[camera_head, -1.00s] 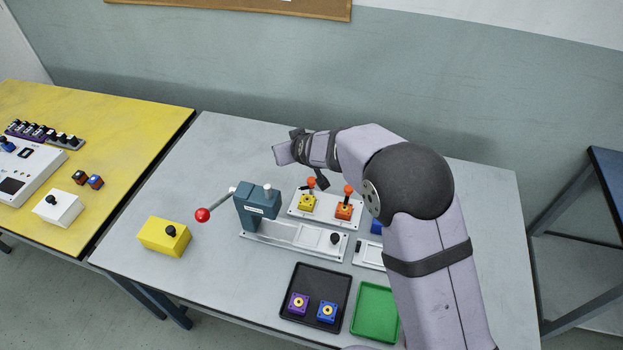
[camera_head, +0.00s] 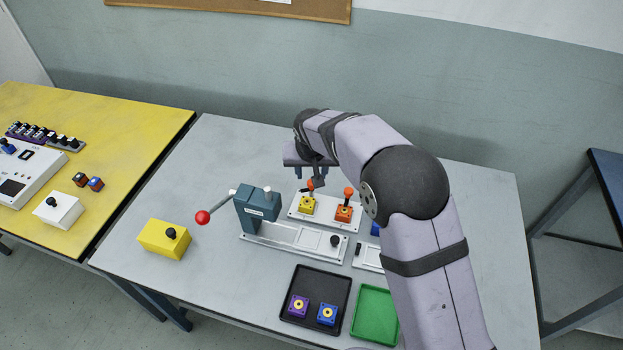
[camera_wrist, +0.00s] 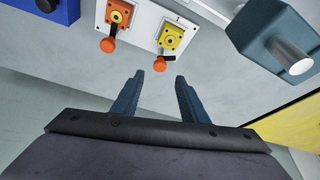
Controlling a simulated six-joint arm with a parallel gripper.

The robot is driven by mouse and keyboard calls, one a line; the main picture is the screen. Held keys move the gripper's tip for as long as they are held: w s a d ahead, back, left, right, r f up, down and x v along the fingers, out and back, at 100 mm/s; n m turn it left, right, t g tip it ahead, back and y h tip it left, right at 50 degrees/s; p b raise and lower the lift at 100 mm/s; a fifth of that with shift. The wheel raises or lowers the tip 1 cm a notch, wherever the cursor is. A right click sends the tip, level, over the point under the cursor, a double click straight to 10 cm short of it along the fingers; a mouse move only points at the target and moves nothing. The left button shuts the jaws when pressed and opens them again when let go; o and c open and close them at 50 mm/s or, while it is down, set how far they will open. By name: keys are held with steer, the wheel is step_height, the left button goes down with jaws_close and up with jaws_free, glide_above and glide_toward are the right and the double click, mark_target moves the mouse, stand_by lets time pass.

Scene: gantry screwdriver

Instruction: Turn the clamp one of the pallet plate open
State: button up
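The pallet plate (camera_head: 325,214) is a pale plate holding a yellow block (camera_head: 307,205) and an orange block (camera_head: 343,212). Each has a clamp lever with an orange knob: the left knob (camera_head: 310,184) by the yellow block, the right knob (camera_head: 348,190) by the orange block. Which one is clamp one, I cannot tell. In the wrist view the yellow block's knob (camera_wrist: 162,62) lies just ahead of the fingertips, and the orange block's knob (camera_wrist: 107,45) is farther left. My gripper (camera_wrist: 158,80) is open and empty, pointing down at the plate's back edge, apart from both levers.
A teal press (camera_head: 257,208) with a red-knobbed lever (camera_head: 203,216) stands left of the plate, close beside the gripper. A yellow button box (camera_head: 164,238), a black tray (camera_head: 316,284) and a green tray (camera_head: 374,313) lie farther forward. The back left of the table is clear.

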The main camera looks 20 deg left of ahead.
steer(key=shift+p+x, duration=0.9)
steer(key=shift+x, duration=2.45)
steer(key=shift+c, duration=0.2)
jaws_close()
